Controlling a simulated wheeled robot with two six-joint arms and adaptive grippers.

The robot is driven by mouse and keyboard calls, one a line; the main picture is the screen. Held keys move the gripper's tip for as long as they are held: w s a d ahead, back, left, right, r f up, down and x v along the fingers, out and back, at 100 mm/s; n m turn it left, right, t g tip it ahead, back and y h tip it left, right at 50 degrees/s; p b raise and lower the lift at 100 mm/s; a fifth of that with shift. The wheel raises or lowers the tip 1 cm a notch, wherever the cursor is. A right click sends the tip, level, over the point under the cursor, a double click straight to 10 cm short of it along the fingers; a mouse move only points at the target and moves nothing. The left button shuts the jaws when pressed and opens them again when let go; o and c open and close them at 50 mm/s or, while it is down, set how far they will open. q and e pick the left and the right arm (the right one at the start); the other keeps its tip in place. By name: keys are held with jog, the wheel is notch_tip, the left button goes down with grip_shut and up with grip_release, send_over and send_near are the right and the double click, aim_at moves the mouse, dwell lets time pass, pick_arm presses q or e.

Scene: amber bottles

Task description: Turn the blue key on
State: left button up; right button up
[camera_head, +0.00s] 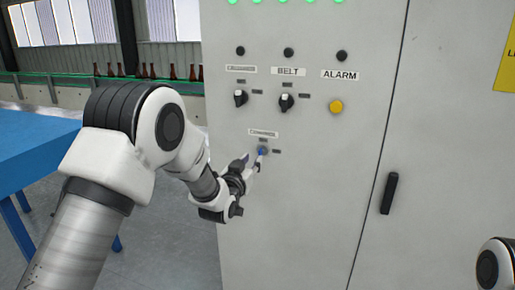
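A small blue key (262,151) sits in a round switch on the grey control cabinet (300,220), below a small label plate. My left gripper (256,163) is at the key, its fingers pointing at the cabinet front. The fingers appear to be on either side of the key, but I cannot tell whether they touch it or are closed on it. Of my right arm only a white joint (495,266) shows at the lower right edge; its gripper is out of view.
Above the key are two black selector knobs (286,103) and a yellow alarm button (336,106). A black door handle (389,193) is to the right. A blue table (35,150) stands at the left. Amber bottles (172,72) line a conveyor behind.

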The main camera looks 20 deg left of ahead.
aim_at(261, 152)
pick_arm(q)
jog(key=w+p, duration=0.1)
jog(key=w, duration=0.6)
jog(key=shift+d+f+p, duration=0.15)
jog(key=shift+f+p, duration=0.05)
jog(key=shift+p, duration=0.2)
jog(key=shift+w+f, duration=0.1)
grip_shut()
